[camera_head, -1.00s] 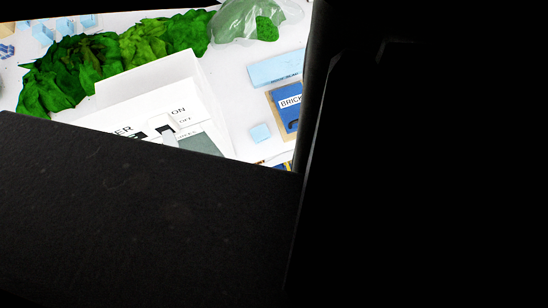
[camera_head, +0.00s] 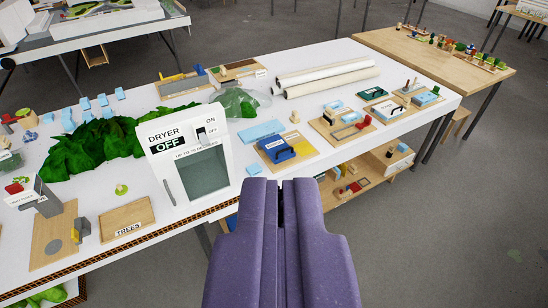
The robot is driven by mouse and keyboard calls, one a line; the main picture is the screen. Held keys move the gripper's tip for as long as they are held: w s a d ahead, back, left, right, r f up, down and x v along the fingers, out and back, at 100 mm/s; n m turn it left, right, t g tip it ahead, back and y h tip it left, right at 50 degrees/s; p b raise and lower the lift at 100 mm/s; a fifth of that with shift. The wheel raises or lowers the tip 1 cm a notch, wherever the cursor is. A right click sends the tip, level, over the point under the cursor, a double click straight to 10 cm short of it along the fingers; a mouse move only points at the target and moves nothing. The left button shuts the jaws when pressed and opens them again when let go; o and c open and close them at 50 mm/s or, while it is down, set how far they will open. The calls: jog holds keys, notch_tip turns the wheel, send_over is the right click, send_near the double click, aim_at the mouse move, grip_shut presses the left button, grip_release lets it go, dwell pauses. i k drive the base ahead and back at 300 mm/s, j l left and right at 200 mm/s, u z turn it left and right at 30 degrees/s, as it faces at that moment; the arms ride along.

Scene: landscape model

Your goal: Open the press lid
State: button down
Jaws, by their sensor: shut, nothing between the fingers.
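The likely press is a small blue box (camera_head: 278,149) with a white label and a dark handle-like part, on a wooden board (camera_head: 304,147) near the front edge of the white table. Its lid appears down, but it is too small to be sure. My gripper (camera_head: 280,184) has purple fingers, side by side and closed with nothing between them. It appears in the lower middle, just below the blue box in the picture and apart from it.
A white dryer (camera_head: 186,158) with a dark window stands left of the box. Light blue pieces (camera_head: 261,132) lie behind the box, and green foliage (camera_head: 92,150) lies left. Rolled white tubes (camera_head: 326,76) lie at the back. Grey floor (camera_head: 430,235) is clear at right.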

aim_at(275, 146)
jog(key=i, duration=0.65)
jog(key=i+j+z, duration=0.1)
jog(key=i, duration=0.55)
jog(key=i+j, duration=0.1)
jog(key=i, duration=0.55)
jog(key=i+z, duration=0.1)
jog(key=i, duration=0.55)
